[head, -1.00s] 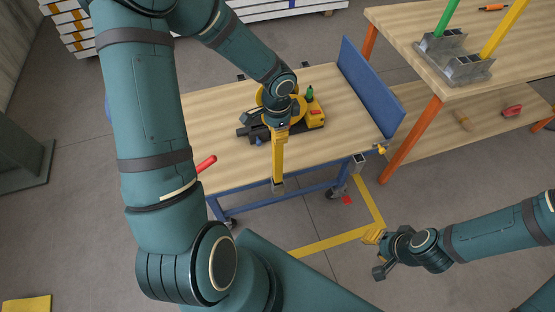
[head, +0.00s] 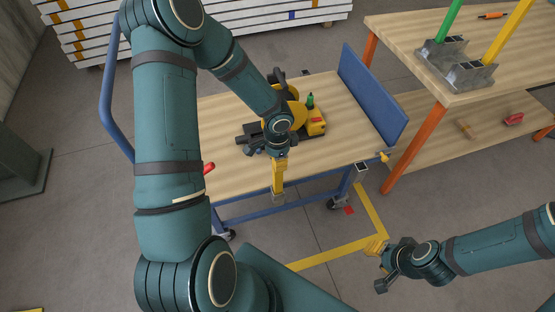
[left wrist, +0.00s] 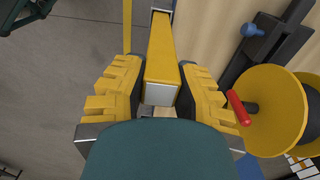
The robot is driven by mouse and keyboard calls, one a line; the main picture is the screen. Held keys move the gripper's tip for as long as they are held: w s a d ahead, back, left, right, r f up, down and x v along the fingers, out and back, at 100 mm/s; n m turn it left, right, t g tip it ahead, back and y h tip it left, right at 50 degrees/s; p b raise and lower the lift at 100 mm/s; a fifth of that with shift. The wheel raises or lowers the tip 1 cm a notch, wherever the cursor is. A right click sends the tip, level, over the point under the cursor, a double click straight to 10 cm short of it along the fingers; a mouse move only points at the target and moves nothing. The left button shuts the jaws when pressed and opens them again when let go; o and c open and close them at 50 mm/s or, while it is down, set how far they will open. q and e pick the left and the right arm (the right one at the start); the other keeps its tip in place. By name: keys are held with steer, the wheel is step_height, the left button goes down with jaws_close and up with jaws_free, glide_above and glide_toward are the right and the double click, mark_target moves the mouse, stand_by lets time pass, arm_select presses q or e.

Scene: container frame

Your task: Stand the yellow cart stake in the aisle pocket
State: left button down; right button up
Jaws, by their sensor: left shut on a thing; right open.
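The yellow stake (head: 278,176) is held in my left gripper (head: 279,157) at the cart's near edge. Its lower end meets a small grey pocket (head: 277,197) there; I cannot tell how deep it sits. In the left wrist view the yellow stake (left wrist: 162,55) runs between the fingers of the left gripper (left wrist: 160,95). An empty-looking pocket (head: 361,171) is at the cart's near right corner. My right gripper (head: 379,266) is open and empty above the floor at the right.
The cart's wooden deck (head: 335,90) carries a black and yellow machine (head: 316,122) and has a blue end panel (head: 375,95). A workbench (head: 400,40) with grey blocks (head: 462,68) stands at the back right. Yellow tape (head: 335,249) marks the floor.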

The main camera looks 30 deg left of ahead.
arm_select(q)
steer(key=shift+f, duration=0.2)
steer(key=c, duration=0.9)
jaws_free()
steer(key=shift+o, duration=0.2)
steer(key=shift+r, duration=0.1)
